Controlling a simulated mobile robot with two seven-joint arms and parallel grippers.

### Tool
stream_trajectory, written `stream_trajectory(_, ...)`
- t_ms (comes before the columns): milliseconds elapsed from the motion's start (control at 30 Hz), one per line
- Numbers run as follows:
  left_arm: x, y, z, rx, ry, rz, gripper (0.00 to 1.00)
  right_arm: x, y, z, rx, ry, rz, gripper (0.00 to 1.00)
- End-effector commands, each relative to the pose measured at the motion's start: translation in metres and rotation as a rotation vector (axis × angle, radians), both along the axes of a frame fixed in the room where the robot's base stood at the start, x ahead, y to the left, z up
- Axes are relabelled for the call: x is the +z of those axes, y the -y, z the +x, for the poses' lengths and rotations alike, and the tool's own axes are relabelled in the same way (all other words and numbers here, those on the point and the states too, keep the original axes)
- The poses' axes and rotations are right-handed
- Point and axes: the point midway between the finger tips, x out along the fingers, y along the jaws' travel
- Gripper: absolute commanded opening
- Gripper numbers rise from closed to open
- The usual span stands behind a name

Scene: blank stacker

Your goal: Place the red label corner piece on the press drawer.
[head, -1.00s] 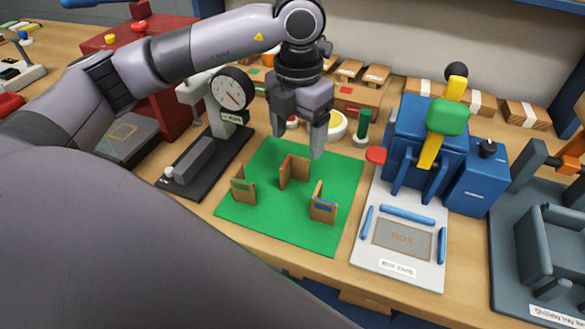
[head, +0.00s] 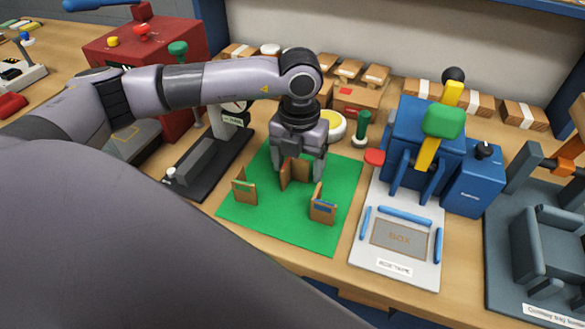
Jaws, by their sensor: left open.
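The red label corner piece (head: 291,174) stands upright on the green mat (head: 270,220), at the mat's middle towards the back. My left gripper (head: 299,168) is lowered over it, pointing down and open, with one finger on each side of the piece. Its upper part is partly hidden by the gripper, and I cannot tell whether the fingers touch it. My right gripper is not in view.
A green-labelled corner piece (head: 244,191) and a blue-labelled one (head: 322,208) stand nearby on the mat. A dial gauge stand (head: 205,160) is left of the mat, the blue press (head: 420,145) right. Brown boxes (head: 355,101) line the back.

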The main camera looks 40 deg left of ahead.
Motion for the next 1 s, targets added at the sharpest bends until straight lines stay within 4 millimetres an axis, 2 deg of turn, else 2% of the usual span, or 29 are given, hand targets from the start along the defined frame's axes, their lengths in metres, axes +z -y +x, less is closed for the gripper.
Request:
stream_trajectory(133, 0.0, 0.0, 0.0, -0.001, 0.0, 0.0, 0.77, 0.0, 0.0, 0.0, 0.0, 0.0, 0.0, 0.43)
stream_trajectory(167, 0.0, 0.0, 0.0, -0.001, 0.0, 0.0, 0.73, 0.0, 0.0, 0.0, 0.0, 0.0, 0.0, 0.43)
stream_trajectory(300, 0.0, 0.0, 0.0, -0.001, 0.0, 0.0, 0.28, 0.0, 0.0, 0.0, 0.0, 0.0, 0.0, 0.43)
stream_trajectory(333, 0.0, 0.0, 0.0, -0.001, 0.0, 0.0, 0.2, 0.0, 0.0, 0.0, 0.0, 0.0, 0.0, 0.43)
stream_trajectory(367, 0.0, 0.0, 0.0, -0.001, 0.0, 0.0, 0.2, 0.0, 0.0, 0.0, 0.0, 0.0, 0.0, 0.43)
stream_trajectory(400, 0.0, 0.0, 0.0, -0.001, 0.0, 0.0, 0.15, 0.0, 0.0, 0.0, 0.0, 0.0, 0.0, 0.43)
stream_trajectory(767, 0.006, 0.0, 0.0, -0.001, 0.001, 0.0, 0.15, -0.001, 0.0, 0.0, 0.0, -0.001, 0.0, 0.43)
stream_trajectory(867, 0.016, 0.0, 0.001, -0.001, 0.003, 0.0, 0.15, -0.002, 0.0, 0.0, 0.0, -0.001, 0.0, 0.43)
stream_trajectory(1000, 0.042, 0.0, 0.001, -0.002, 0.006, -0.001, 0.15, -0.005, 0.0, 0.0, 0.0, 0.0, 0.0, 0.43)
